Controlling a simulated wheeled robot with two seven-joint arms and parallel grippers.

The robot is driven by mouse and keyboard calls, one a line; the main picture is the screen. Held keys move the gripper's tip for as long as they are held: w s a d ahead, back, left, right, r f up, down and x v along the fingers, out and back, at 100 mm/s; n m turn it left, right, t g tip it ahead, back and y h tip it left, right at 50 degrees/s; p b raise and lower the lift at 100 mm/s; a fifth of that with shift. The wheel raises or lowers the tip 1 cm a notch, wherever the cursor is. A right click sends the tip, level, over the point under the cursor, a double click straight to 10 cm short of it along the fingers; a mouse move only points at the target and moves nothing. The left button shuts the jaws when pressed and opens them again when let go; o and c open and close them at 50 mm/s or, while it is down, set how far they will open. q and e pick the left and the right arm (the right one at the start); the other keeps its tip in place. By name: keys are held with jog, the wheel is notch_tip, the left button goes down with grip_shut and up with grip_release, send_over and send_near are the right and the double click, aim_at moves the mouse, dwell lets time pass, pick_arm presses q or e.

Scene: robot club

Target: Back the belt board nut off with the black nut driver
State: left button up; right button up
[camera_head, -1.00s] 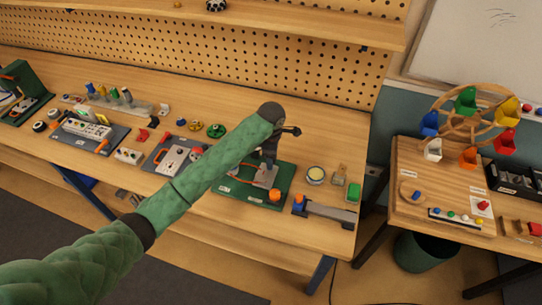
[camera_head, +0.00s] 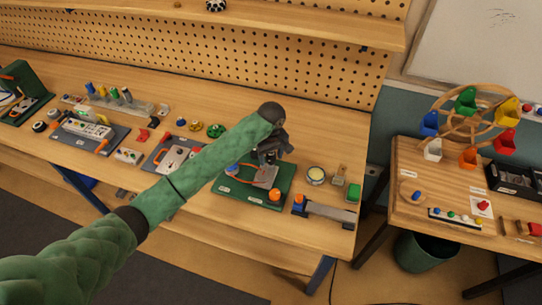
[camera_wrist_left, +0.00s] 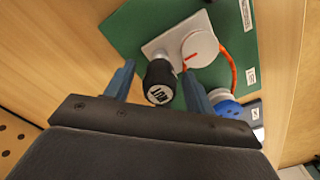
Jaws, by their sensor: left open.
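The belt board (camera_head: 235,192) is a green base on the bench. In the left wrist view the green board (camera_wrist_left: 125,35) carries a light grey plate, a pale round wheel (camera_wrist_left: 200,50) with a red mark and an orange belt. The black nut driver (camera_wrist_left: 160,80), its end lettered NUT, stands over the plate beside the wheel. My left gripper (camera_head: 270,155) is above the board, pointing down; in the wrist view its open fingers (camera_wrist_left: 158,84) are on either side of the driver, with gaps visible. The nut is hidden. My right gripper is out of view.
A blue round part (camera_wrist_left: 228,106) is by the right finger in the wrist view. An orange cap (camera_head: 275,195) is at the board's front right. A round dish (camera_head: 316,175) and a grey bar (camera_head: 330,211) lie to its right. A pegboard (camera_head: 250,60) stands behind.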

pick_arm(q)
jog(key=c, duration=1)
jog(key=n, duration=0.2)
jog(key=shift+s+n, duration=0.1)
jog(key=shift+n, duration=0.2)
jog(key=n, duration=0.4)
jog(key=shift+d, duration=0.1)
jog(key=n, duration=0.4)
jog(key=shift+n, duration=1)
jog(key=o, duration=1)
